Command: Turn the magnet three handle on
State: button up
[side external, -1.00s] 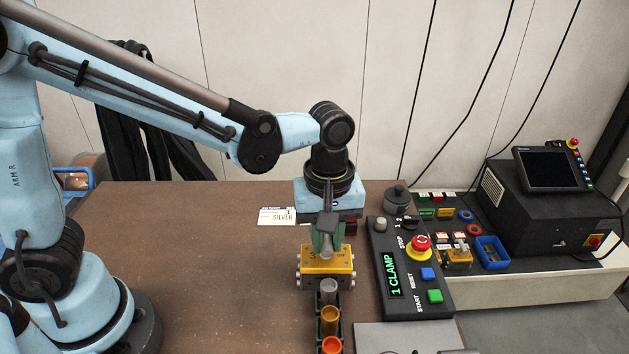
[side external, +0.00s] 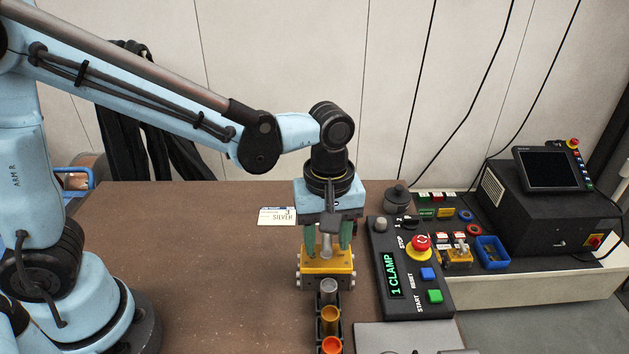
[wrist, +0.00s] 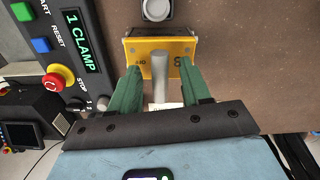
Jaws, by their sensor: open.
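The yellow magnet block (side external: 326,268) stands on the brown table below my gripper. It also shows at the top of the wrist view (wrist: 147,51), with a large digit that I cannot read surely. Its grey handle (side external: 326,246) rises from the top; in the wrist view the handle (wrist: 160,88) points toward my palm. My gripper (side external: 333,243) is open, with one green finger on each side of the handle. In the wrist view my gripper (wrist: 160,72) shows gaps between the handle and both fingers. The fingertips are close to the block's top.
The control box (side external: 410,272) reading "1 CLAMP" is close on the right. A white SILVER card (side external: 276,216) lies behind left. The table's left side is clear.

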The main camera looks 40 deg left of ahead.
aim_at(326, 236)
jog(key=shift+r, duration=0.1)
notch_tip(326, 236, up, 12)
dwell(0.6)
jog(key=s+a+f+m+t, duration=0.2)
jog(key=a+f+m+t, duration=0.1)
jog(key=a+m, duration=0.2)
jog(key=s+a+f+m+t, duration=0.2)
jog(key=a+f+m+t, duration=0.1)
jog(key=a, duration=0.6)
jog(key=m+t, duration=0.1)
jog(key=m, duration=0.1)
jog(key=shift+s+m, duration=0.15)
jog(key=shift+m, duration=0.25)
